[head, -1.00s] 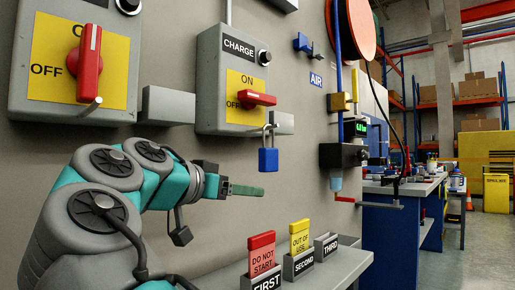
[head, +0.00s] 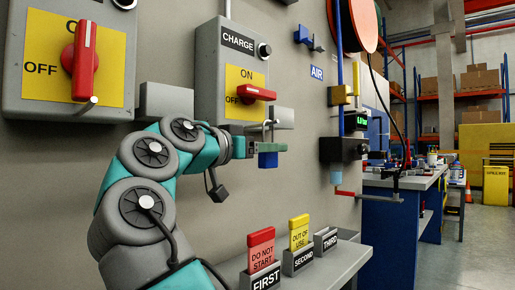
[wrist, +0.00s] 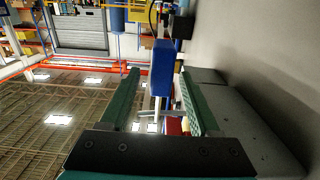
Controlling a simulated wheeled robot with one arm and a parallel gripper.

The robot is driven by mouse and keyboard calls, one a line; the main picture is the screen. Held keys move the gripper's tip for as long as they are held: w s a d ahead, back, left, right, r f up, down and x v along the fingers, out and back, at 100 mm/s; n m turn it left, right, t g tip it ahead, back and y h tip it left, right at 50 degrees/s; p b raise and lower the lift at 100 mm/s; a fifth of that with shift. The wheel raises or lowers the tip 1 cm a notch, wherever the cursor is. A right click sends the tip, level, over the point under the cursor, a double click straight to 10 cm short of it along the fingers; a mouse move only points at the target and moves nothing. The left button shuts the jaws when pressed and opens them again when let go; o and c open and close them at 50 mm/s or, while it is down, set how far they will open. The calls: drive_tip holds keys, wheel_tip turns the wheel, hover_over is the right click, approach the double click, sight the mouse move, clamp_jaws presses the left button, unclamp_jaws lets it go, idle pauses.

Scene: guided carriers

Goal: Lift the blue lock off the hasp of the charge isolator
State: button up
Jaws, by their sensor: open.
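The blue lock (head: 268,161) hangs by its shackle from the hasp (head: 271,124) under the charge isolator (head: 208,88). The isolator's red handle (head: 257,93) lies across its yellow plate, level with OFF. My gripper (head: 272,147) is at the lock in the head view, and its fingers hide the upper part of the lock body. In the wrist view my gripper (wrist: 158,73) is open, with one green finger on each side of the blue lock (wrist: 162,66). Gaps show between lock and fingers. The red handle also shows in the wrist view (wrist: 174,126).
A larger isolator (head: 72,60) with a red handle is on the wall at left. Below, a grey shelf (head: 330,262) bears slots labelled FIRST, SECOND and THIRD, with a red tag (head: 261,249) and a yellow tag (head: 299,231). An air unit (head: 343,150) is to the right.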

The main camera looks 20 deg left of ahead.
drive_tip(key=x, duration=0.4)
drive_tip(key=shift+w+d, duration=0.1)
drive_tip(key=shift+w, duration=0.25)
drive_tip(key=shift+c, duration=0.4)
clamp_jaws()
